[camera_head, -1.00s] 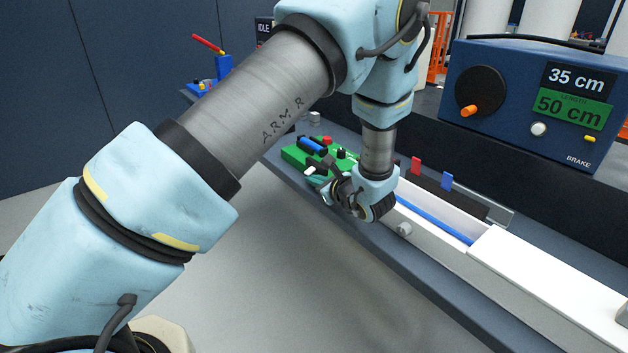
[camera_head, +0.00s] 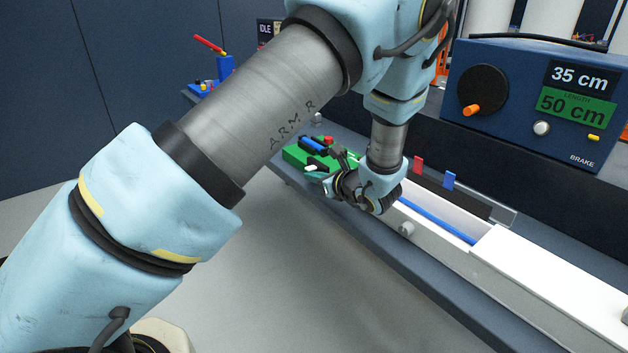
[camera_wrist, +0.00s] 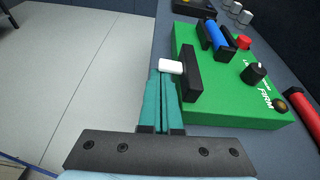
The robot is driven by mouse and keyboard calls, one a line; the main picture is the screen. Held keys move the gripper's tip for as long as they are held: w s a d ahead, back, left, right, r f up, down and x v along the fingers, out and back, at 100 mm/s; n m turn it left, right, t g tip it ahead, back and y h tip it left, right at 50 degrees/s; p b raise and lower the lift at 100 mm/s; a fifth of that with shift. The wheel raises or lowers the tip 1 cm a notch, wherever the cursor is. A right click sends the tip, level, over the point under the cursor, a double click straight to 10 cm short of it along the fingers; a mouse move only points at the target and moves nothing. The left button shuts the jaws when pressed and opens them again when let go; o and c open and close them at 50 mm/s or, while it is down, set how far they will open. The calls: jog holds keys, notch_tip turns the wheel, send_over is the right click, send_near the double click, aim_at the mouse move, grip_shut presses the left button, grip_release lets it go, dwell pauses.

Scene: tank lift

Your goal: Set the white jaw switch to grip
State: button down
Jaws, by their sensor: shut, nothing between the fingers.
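The white jaw switch (camera_wrist: 170,67) is a small white lever that sticks out leftward from a black block (camera_wrist: 192,76) on a green box (camera_wrist: 225,108). In the head view the switch (camera_head: 311,168) shows at the near edge of the green box (camera_head: 293,154). My gripper (camera_wrist: 166,76) is shut and empty, its two teal fingers side by side. In the wrist view the fingertips reach the near side of the switch; I cannot tell whether they touch it. In the head view my gripper's fingertips are mostly hidden by its own body.
The green box also carries a blue cylinder (camera_wrist: 217,38) in a black holder, a red button (camera_wrist: 243,42) and a black knob (camera_wrist: 255,73) by the word FIRM. A red bar (camera_wrist: 301,110) lies to the right. A white trough (camera_head: 440,205) runs along the bench.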

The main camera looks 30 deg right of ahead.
jog(key=shift+r+y, duration=0.1)
jog(key=shift+y, duration=0.2)
jog(key=shift+r, duration=0.1)
